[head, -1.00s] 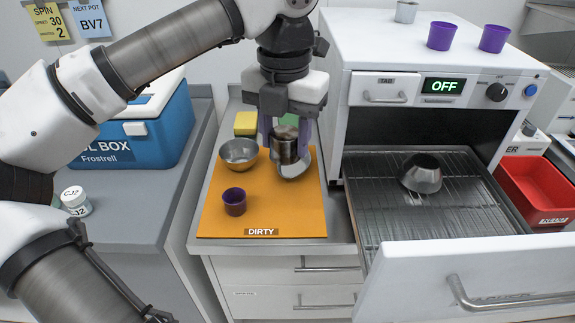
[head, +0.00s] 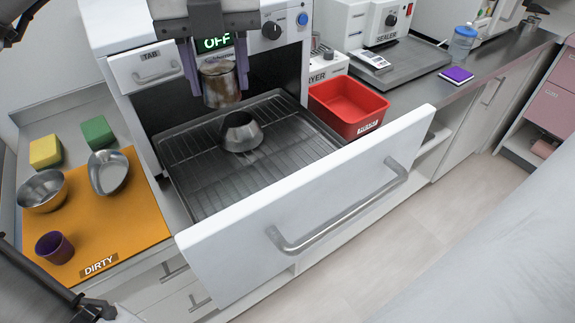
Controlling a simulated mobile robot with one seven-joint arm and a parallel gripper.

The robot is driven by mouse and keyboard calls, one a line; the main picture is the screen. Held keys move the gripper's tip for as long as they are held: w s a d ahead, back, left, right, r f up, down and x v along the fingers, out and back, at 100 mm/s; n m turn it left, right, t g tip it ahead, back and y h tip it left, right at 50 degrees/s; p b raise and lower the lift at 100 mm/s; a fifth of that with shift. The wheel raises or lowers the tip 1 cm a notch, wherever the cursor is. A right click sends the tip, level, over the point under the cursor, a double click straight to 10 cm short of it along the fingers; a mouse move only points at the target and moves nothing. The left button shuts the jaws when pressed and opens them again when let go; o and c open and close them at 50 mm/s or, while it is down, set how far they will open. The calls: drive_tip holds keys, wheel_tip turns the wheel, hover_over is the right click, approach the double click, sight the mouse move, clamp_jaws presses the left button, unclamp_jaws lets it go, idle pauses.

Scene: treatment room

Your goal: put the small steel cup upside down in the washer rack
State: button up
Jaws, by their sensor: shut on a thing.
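My gripper (head: 218,80) is shut on the small steel cup (head: 221,90), with one purple finger on each side of it. The cup has brownish stains and appears upright, held in the air over the back of the washer rack (head: 200,185). The wire rack is pulled out in the open drawer of the white washer (head: 135,38). A steel bowl (head: 240,132) sits upside down on the rack, in front of and a little right of the held cup.
The orange DIRTY mat (head: 135,215) at left bears a steel bowl (head: 42,190), an oval steel dish (head: 108,173) and a purple cup (head: 55,247). Yellow (head: 45,151) and green (head: 97,132) sponges lie behind. A red bin (head: 347,108) stands right. The rack's front and left are bare.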

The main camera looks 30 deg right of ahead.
drive_tip(key=p, duration=0.1)
hover_over(247, 189)
wheel_tip(247, 189, down, 14)
drive_tip(key=shift+f, duration=0.25)
drive_tip(key=shift+f+p, duration=0.5)
drive_tip(key=shift+f, duration=2.1)
drive_tip(key=shift+f, duration=0.15)
drive_tip(key=o, duration=1.1)
drive_tip(key=shift+c, duration=0.2)
wheel_tip(247, 189, up, 12)
drive_tip(key=b, duration=0.1)
drive_tip(key=shift+r, duration=0.2)
